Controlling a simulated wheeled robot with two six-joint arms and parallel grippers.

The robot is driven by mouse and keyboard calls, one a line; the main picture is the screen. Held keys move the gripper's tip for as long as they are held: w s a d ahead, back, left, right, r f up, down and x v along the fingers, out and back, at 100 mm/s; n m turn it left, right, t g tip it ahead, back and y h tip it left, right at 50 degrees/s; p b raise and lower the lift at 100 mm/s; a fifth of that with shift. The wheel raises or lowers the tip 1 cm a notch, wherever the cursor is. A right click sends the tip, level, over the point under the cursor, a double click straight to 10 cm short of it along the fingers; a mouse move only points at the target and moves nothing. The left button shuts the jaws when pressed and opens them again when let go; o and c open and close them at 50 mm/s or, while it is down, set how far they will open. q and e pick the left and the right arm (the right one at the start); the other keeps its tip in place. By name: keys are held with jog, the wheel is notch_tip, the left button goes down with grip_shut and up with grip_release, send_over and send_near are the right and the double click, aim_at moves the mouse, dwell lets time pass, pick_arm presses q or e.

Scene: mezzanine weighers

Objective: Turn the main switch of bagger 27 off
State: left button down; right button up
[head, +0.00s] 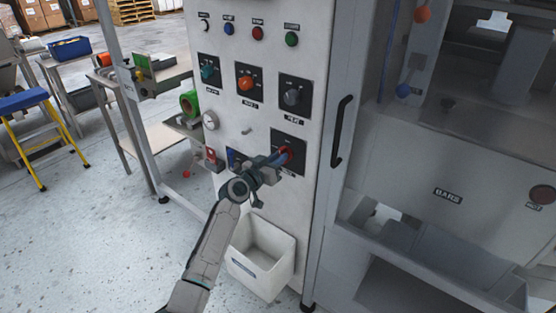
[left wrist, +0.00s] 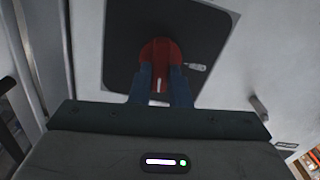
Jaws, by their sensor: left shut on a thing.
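The red rotary switch (head: 287,155) sits on a dark square plate (head: 299,140) low on the light grey cabinet front. It also shows in the left wrist view, where the red knob (left wrist: 160,55) has a white mark pointing down toward my gripper. My left gripper (head: 279,159) is shut on this red knob, one finger on each side. The gripper partly hides the knob and the plate's lower part. The label under the plate is too small or covered to read. My right gripper is not in view.
Above are teal (head: 208,72), orange (head: 246,84) and grey (head: 292,97) knobs. A black door handle (head: 341,132) stands close to the right of the switch. A white bin (head: 262,260) hangs below. A small grey lever (head: 247,131) projects at upper left.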

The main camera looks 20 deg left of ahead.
pick_arm(q)
jog(key=shift+a+f+n+p, duration=0.1)
jog(key=shift+n+p, duration=0.2)
jog(key=shift+n, duration=2.35)
jog(key=shift+a+f+n+p, duration=0.1)
jog(key=shift+n+p, duration=0.25)
jog(key=shift+n, duration=2.25)
jog(key=shift+a+f+n+p, duration=0.1)
jog(key=shift+n+p, duration=0.2)
jog(key=shift+n, duration=2.35)
jog(key=shift+d, duration=0.1)
jog(key=c, duration=1.4)
grip_release()
jog(key=shift+o, duration=0.2)
jog(key=b+v, duration=0.1)
jog(key=v, duration=0.9)
jog(key=shift+s, duration=0.35)
